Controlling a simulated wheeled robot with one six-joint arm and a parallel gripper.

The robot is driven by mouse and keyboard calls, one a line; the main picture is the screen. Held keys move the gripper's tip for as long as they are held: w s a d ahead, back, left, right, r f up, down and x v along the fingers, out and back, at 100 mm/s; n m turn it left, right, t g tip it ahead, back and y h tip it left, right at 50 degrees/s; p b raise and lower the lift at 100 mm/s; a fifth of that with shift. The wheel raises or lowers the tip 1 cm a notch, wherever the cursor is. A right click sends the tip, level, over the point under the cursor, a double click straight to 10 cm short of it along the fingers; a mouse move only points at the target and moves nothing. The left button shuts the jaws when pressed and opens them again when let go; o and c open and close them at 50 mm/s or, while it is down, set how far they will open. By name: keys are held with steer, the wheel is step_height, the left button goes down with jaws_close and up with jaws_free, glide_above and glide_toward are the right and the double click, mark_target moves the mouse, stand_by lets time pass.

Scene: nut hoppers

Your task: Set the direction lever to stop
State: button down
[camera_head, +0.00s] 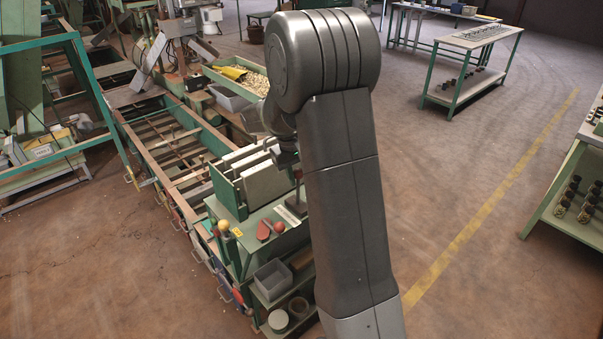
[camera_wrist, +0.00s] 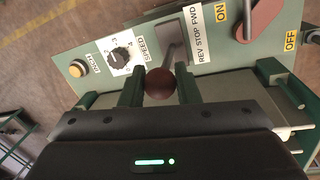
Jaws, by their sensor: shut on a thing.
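In the wrist view the direction lever has a dark red-brown ball knob (camera_wrist: 160,84) on a grey shaft that rises from a dark slot plate. A white label (camera_wrist: 196,38) beside the slot reads REV, STOP, FWD. My gripper (camera_wrist: 160,88) is shut on the knob, with one finger at each side of it. The shaft leans, but I cannot tell exactly which mark it lines up with.
The panel also carries a speed dial (camera_wrist: 122,55), a yellow button (camera_wrist: 77,69) and a red handle (camera_wrist: 258,18) between ON and OFF labels. In the head view the green machine (camera_head: 262,245) stands left of my arm.

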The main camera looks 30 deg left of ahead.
steer(key=shift+w+a, duration=0.1)
steer(key=shift+a, duration=0.1)
steer(key=c, duration=1.1)
jaws_free()
steer(key=shift+c, duration=0.2)
step_height(320, 180, up, 14)
steer(key=s+a, duration=0.1)
steer(key=shift+s+a+f, duration=0.15)
steer(key=shift+s+a, duration=0.1)
steer(key=shift+s, duration=0.15)
steer(key=shift+f, duration=0.1)
steer(key=f, duration=0.4)
steer(key=w+d+f, duration=0.1)
steer(key=f, duration=0.8)
steer(key=shift+w+d+f, duration=0.25)
steer(key=shift+w+d, duration=0.05)
steer(key=shift+w, duration=0.1)
